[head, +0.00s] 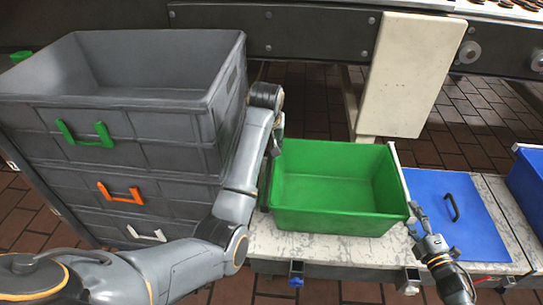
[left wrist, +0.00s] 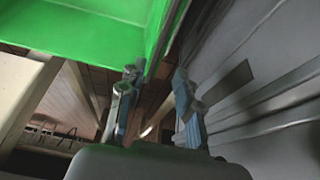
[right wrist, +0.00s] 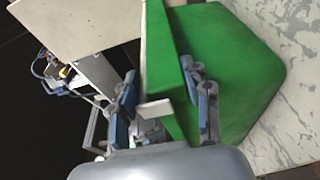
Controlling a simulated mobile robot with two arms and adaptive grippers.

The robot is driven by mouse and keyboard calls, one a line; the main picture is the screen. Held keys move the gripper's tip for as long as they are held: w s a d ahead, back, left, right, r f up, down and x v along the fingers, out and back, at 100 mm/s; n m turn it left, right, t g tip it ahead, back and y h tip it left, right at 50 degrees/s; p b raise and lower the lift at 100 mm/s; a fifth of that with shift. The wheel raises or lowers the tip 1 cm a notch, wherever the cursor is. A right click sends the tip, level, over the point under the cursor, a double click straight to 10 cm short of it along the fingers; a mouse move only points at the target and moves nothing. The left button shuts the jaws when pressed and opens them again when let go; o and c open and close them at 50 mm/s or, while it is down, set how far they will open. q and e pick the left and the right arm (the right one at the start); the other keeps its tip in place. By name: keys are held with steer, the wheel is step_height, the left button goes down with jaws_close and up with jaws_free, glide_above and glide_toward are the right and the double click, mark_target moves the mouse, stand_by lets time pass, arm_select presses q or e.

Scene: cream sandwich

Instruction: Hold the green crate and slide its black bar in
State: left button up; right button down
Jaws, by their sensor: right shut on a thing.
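The green crate (head: 335,222) is empty and stands open side up on the worn white work surface. A dark bar (left wrist: 165,42) runs along the crate's side in the left wrist view. My left gripper (head: 274,142) is at the crate's back left corner; its fingers (left wrist: 155,105) are apart, beside the bar, with nothing clearly held. My right gripper (head: 413,218) is at the crate's front right corner. In the right wrist view its fingers (right wrist: 163,95) straddle the crate's edge, with a pale strip end between them.
Stacked grey bins (head: 150,120) stand close left of my left arm. A blue lid (head: 460,215) with a black handle lies right of the crate. A cream panel (head: 410,75) and a dark conveyor frame (head: 310,35) are behind. Another blue crate (head: 530,180) is at far right.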

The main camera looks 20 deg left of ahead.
mark_target(271, 161)
arm_select(q)
steer(key=x, duration=0.9)
steer(key=shift+w+f, duration=0.1)
steer(key=shift+f, duration=0.2)
jaws_close()
